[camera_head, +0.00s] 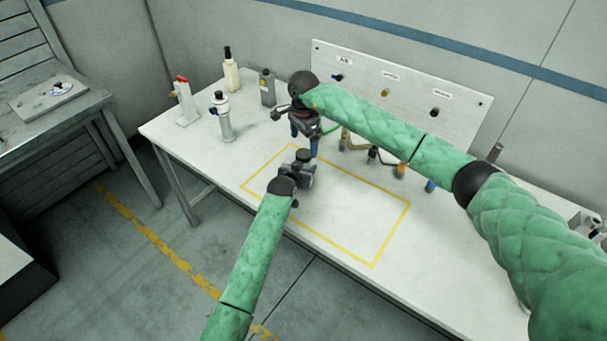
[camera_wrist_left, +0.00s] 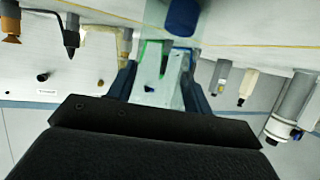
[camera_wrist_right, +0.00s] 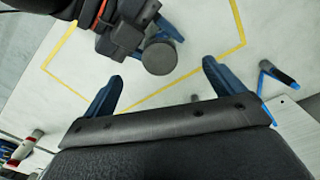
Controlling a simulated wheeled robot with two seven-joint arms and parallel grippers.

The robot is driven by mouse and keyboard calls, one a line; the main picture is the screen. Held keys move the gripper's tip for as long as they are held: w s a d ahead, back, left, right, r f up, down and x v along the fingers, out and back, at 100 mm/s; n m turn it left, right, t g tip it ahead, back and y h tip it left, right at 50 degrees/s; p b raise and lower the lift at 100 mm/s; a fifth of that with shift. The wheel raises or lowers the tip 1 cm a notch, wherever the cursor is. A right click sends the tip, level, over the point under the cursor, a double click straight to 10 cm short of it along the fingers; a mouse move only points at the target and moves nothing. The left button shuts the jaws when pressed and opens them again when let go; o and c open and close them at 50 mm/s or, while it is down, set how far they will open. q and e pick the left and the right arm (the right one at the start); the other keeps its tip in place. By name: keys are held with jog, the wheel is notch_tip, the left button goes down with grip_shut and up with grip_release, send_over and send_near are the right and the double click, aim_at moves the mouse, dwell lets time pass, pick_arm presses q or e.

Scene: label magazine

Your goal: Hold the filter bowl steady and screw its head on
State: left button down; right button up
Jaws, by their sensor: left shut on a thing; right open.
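My left gripper (camera_head: 301,170) is shut over the yellow-outlined area of the bench. In the left wrist view, its blue fingers (camera_wrist_left: 161,78) stand on either side of a clear, pale part, which looks like the filter bowl (camera_wrist_left: 174,70). A dark grey round top (camera_wrist_right: 160,58), which looks like the filter head, shows beside the left gripper in the right wrist view; I cannot tell how it is seated. My right gripper (camera_wrist_right: 163,85) is open and empty, its fingers pointing toward that top but apart from it. In the head view the right gripper (camera_head: 306,130) is just behind and above the left one.
A labelled panel (camera_head: 405,93) with hoses and hanging tools stands at the back. The front of the outlined area (camera_head: 350,225) is clear.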

jog(key=shift+r, duration=0.1)
notch_tip(320, 180, up, 12)
dwell(0.6)
pick_arm(q)
jog(key=c, duration=0.5)
grip_release()
jog(key=shift+s, duration=0.1)
pick_arm(e)
jog(key=shift+f, duration=0.25)
pick_arm(q)
jog(key=shift+s+a+b, duration=0.2)
jog(key=shift+s+b, duration=0.1)
jog(key=shift+b+v, duration=1.2)
jog(key=shift+v, duration=2.25)
pick_arm(e)
jog(key=shift+f, duration=1.4)
